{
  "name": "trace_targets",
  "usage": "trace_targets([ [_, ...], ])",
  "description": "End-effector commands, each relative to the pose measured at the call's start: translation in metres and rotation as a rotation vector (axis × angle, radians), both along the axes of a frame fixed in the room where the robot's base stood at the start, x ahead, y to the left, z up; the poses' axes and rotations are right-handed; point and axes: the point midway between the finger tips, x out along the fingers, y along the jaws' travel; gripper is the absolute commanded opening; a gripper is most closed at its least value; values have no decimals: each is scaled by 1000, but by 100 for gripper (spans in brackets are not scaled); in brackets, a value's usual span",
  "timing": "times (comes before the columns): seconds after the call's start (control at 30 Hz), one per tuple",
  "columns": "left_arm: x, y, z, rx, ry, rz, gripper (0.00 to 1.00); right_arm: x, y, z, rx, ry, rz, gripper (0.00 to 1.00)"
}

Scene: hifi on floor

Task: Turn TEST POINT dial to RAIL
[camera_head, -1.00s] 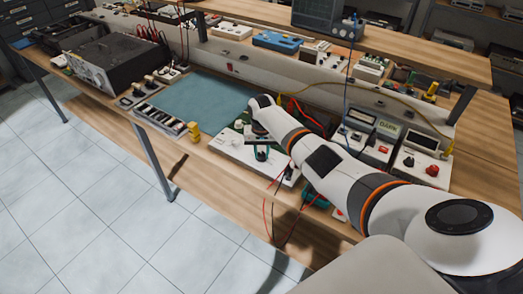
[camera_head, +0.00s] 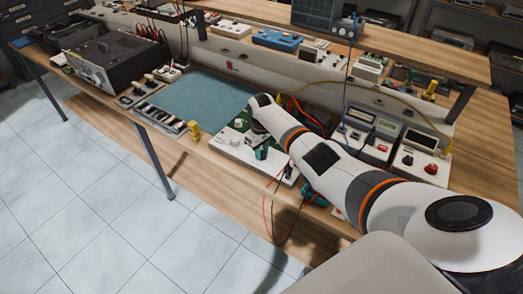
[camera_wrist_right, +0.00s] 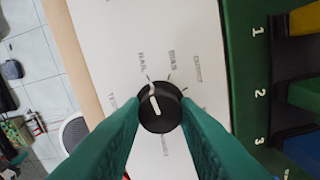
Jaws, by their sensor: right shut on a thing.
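The TEST POINT dial (camera_wrist_right: 160,107) is a round black knob with a white pointer line, on a white panel (camera_wrist_right: 110,35). In the right wrist view its pointer aims up and slightly left, roughly toward the RAIL label (camera_wrist_right: 142,61). The BIAS label (camera_wrist_right: 172,57) and OUTPUT label (camera_wrist_right: 197,68) lie further right; other labels are partly hidden. My right gripper (camera_wrist_right: 160,112) has its teal fingers shut on the knob from both sides. In the head view the right gripper (camera_head: 262,152) is over the white panel box (camera_head: 228,153), and the dial is hidden. My left gripper is not in view.
A green board with numbered slots (camera_wrist_right: 258,95) is close beside the dial. Red and black leads (camera_head: 268,205) hang at the bench's front edge. Meters (camera_head: 385,135) stand to the right, and a blue-green mat (camera_head: 205,100) lies clear to the left.

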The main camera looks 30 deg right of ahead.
Motion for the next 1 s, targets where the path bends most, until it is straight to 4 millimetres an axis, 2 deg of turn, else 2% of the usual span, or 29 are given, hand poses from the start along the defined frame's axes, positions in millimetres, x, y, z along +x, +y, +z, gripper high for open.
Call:
trace_targets([
  [0.6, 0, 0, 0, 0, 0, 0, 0, 2, 0, 2, -1, -8, 46, 5],
  [0.63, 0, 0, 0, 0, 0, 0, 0, 2, 0, 3, -1, -8, 46, 29],
  [0.77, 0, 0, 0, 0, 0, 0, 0, 2, 0, 2, 0, -6, 45, 49],
  [1.0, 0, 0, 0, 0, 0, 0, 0, 1, 0, 1, 1, -3, 44, 49],
])
